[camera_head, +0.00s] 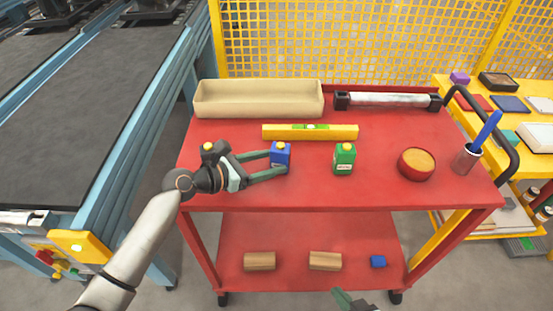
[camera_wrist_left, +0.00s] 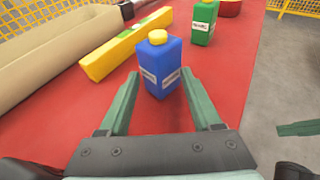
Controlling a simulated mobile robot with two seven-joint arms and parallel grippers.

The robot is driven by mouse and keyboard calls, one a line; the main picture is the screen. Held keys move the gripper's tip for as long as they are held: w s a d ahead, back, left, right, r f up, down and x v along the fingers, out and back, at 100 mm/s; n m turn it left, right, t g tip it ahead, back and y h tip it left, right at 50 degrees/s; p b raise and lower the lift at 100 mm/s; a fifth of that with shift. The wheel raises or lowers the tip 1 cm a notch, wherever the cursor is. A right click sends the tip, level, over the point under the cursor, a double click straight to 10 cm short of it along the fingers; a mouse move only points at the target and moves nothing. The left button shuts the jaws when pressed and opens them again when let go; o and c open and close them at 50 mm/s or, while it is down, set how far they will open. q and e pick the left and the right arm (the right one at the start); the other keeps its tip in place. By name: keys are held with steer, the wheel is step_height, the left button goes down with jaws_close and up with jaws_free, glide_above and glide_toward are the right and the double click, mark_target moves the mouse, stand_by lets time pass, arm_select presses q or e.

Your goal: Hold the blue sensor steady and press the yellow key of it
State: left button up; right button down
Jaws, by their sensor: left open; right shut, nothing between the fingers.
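The blue sensor (camera_head: 280,158) stands upright on the red cart top, with its yellow key (camera_head: 281,146) on top. My left gripper (camera_head: 277,161) is open, its two green fingers reaching the sensor from the left. In the left wrist view, the blue sensor (camera_wrist_left: 160,70) stands between the fingertips, with a visible gap beside the left finger; contact on the right is unclear. Its yellow key (camera_wrist_left: 157,37) is uncovered. My right gripper (camera_head: 341,298) is shut and empty, low at the bottom edge, partly cut off, away from the sensor.
A green sensor (camera_head: 344,159) stands right of the blue one, and a dark one (camera_head: 209,150) stands behind my left wrist. A yellow level (camera_head: 310,132) and beige bin (camera_head: 259,99) lie behind. A red round container (camera_head: 416,164) and pen cup (camera_head: 466,159) stand right.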

arm_select(q)
steer(key=shift+x, duration=0.75)
steer(key=c, duration=0.8)
